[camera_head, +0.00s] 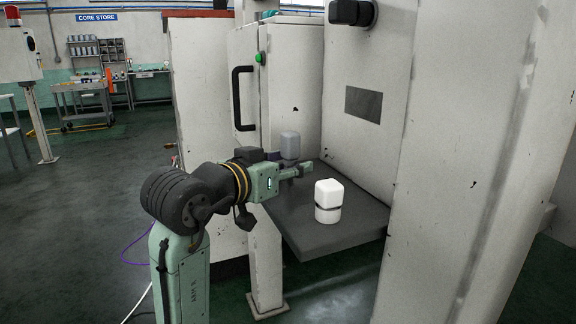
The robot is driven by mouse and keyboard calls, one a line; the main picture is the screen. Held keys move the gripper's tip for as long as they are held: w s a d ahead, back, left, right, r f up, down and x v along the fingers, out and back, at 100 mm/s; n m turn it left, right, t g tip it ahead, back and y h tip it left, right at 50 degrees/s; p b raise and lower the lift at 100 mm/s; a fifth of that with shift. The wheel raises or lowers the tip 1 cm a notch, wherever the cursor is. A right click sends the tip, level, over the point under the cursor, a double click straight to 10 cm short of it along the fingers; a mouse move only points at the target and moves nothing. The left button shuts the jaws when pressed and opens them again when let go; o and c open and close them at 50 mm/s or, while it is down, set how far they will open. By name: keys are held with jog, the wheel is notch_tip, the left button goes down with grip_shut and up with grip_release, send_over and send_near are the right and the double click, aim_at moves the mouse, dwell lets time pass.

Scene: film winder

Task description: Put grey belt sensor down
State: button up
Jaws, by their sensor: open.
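The grey belt sensor (290,144) is a small rounded grey block, seen in the head view behind my gripper's fingers. Its lower part is hidden by the gripper, so I cannot tell whether it touches the shelf. My gripper (296,171) is open, level, and reaches over the left part of the dark grey shelf (335,231), close to the sensor. A white block with a dark band (328,201) stands upright on the shelf, to the right of my fingertips and apart from them.
The white machine cabinet door (285,85) with a black handle (243,98) rises behind the shelf. A white panel (447,170) stands close on the right. A post (265,265) stands below the shelf's left side. Open floor (80,200) lies to the left.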

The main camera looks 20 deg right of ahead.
jog(key=shift+r, duration=0.3)
jog(key=b+v, duration=0.1)
jog(key=v, duration=1.1)
